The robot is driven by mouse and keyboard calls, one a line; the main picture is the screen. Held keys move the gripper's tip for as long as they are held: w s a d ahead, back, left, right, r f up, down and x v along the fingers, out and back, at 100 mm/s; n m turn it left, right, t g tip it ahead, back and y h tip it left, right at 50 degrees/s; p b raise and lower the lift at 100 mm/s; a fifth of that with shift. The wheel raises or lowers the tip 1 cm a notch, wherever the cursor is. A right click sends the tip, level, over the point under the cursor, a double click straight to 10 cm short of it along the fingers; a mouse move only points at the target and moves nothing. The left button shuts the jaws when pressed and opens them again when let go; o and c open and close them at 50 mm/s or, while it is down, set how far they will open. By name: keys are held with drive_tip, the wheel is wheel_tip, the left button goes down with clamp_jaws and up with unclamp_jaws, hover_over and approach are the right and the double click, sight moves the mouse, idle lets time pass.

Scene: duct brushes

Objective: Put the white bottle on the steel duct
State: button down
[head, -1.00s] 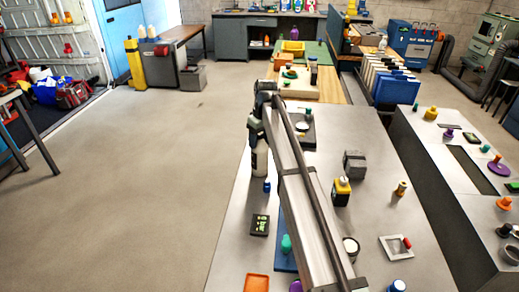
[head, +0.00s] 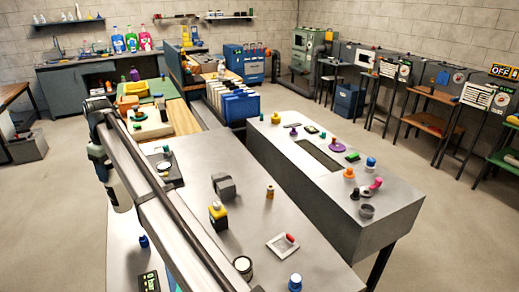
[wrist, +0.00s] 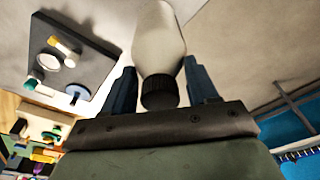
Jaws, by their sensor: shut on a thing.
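The white bottle (head: 121,192) hangs from my gripper (head: 103,165) at the left edge of the near grey table in the head view. In the wrist view the bottle (wrist: 160,38) sits between the two blue fingers of my gripper (wrist: 158,80), with its dark cap toward the palm. The fingers are shut on it. A long grey metal box with a dark slot in its top, which looks like the steel duct (head: 375,205), stands to the right of the table, apart from the bottle. Part of the bottle's upper end is hidden by the gripper.
Several small items stand on the duct's top, among them a purple piece (head: 337,148) and an orange knob (head: 349,173). The near table (head: 250,225) holds a grey block (head: 223,186), a yellow-black bottle (head: 218,215) and a square frame (head: 283,246). A gap separates table and duct.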

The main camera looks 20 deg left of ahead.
drive_tip(key=w+d+r+m+t, duration=0.1)
drive_tip(key=w+d+m, duration=0.1)
drive_tip(key=w+d, duration=1.25)
drive_tip(key=w+d+r+m, duration=0.1)
drive_tip(key=w+d+m, duration=0.2)
drive_tip(key=w+d, duration=1.1)
drive_tip(key=w+d+r+m, duration=0.1)
drive_tip(key=w+d+m, duration=0.1)
drive_tip(key=w+d, duration=0.75)
drive_tip(key=w+d+r+m, duration=0.1)
drive_tip(key=w+d, duration=0.4)
drive_tip(key=d, duration=0.9)
drive_tip(key=w+d+r+m, duration=0.1)
drive_tip(key=w+d+m, duration=0.1)
drive_tip(key=w+d, duration=0.7)
wheel_tip(320, 180, down, 10)
drive_tip(key=s+d, duration=0.1)
drive_tip(key=d, duration=0.1)
drive_tip(key=shift+s+r+h, duration=0.15)
drive_tip(key=shift+s+h, duration=0.15)
drive_tip(key=shift+s, duration=0.05)
drive_tip(key=shift+c, duration=1.5)
unclamp_jaws()
